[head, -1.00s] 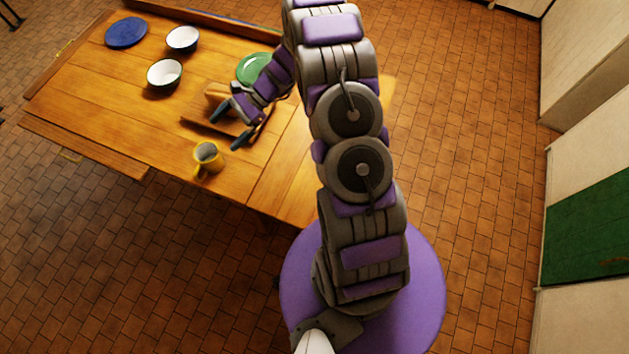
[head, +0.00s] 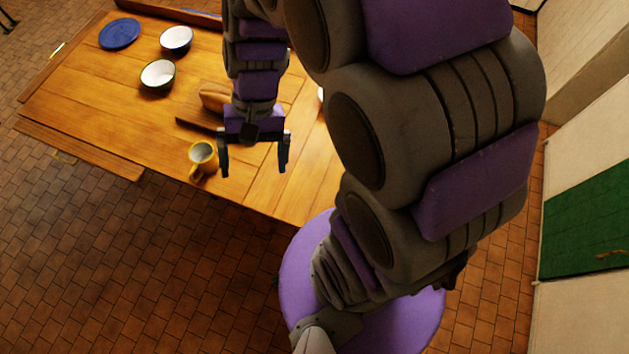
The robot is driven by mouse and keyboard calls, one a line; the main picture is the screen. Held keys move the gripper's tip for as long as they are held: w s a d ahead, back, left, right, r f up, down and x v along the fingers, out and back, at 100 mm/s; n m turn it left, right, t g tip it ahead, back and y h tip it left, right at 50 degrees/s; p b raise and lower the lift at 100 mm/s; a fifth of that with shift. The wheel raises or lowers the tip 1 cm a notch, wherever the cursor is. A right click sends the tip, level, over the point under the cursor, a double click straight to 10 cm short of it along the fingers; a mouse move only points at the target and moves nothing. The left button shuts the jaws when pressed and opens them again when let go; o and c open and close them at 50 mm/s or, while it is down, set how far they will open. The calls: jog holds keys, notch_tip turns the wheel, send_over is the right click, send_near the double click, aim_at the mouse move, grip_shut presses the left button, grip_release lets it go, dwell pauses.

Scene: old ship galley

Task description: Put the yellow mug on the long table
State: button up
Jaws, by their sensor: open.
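The yellow mug (head: 203,160) stands upright on the long wooden table (head: 90,105), near its front edge, with its handle toward the front. My gripper (head: 254,168) is open and empty, pointing down just to the right of the mug. Its left finger is close to the mug in the picture; I cannot tell whether they touch or how high the gripper is above the table.
Two white bowls (head: 158,75) (head: 176,39) and a blue plate (head: 119,34) stand on the table's far left part. A bread loaf (head: 213,98) lies on a board (head: 192,124) behind my gripper, partly hidden. The table's front left is clear.

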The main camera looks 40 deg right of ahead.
jog(key=s+d+r+n+h, duration=0.1)
jog(key=s+d+n+h, duration=0.1)
jog(key=s, duration=0.4)
jog(key=s+d+r+n+t+h, duration=0.1)
jog(key=s+d+n+h, duration=0.1)
jog(key=s+d, duration=0.2)
jog(key=shift+s+r+t, duration=0.3)
jog(key=shift+s+r, duration=0.1)
jog(key=shift+s, duration=0.5)
